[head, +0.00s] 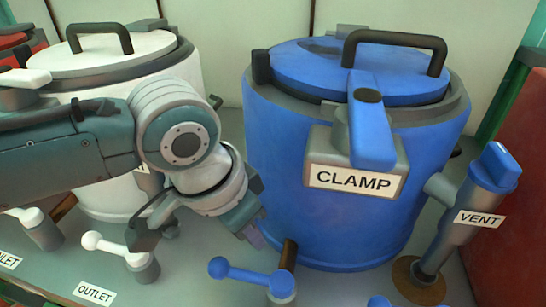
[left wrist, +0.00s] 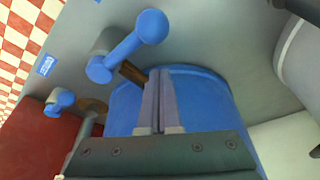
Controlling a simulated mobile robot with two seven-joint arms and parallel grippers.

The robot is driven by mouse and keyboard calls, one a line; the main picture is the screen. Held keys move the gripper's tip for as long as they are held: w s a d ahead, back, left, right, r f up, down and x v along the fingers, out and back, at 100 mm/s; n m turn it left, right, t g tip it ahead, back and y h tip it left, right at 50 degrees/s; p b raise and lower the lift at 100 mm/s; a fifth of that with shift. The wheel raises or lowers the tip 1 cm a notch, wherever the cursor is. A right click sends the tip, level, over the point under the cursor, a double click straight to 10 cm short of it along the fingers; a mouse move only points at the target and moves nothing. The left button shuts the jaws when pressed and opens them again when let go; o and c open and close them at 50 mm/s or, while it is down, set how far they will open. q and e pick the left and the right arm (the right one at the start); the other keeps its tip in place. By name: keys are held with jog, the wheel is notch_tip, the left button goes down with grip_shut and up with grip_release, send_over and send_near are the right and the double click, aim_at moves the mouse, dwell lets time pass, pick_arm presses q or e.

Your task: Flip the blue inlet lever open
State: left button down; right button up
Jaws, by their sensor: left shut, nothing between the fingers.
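The blue kettle's left valve lever (head: 248,276), its inlet lever by position, has a round ball end pointing left. Its own label is not visible in the head view. In the left wrist view the same lever (left wrist: 130,43) lies beyond my fingertips, with its ball at upper right. My left gripper (head: 250,234) is shut and empty, beside the lower left of the blue kettle (head: 290,190), above and behind the lever and apart from it. Its closed fingers (left wrist: 158,90) show upright in the left wrist view. My right gripper is not in view.
A second blue lever (left wrist: 60,101) stands farther along, with a blue tag (left wrist: 46,65) near it. A brown pipe (head: 289,254) joins the valve to the kettle. The clamp handle (head: 371,130) and vent (head: 487,180) are right. The white outlet lever (head: 105,244) is left.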

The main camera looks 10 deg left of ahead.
pick_arm(q)
jog(key=shift+a+f, duration=0.1)
jog(key=shift+f, duration=0.3)
jog(key=shift+s+a+r+p, duration=0.25)
jog(key=shift+s+a, duration=0.25)
jog(key=shift+s, duration=0.25)
jog(key=shift+s+a+r+p, duration=0.15)
jog(key=shift+s+a+p, duration=0.25)
jog(key=shift+s, duration=0.35)
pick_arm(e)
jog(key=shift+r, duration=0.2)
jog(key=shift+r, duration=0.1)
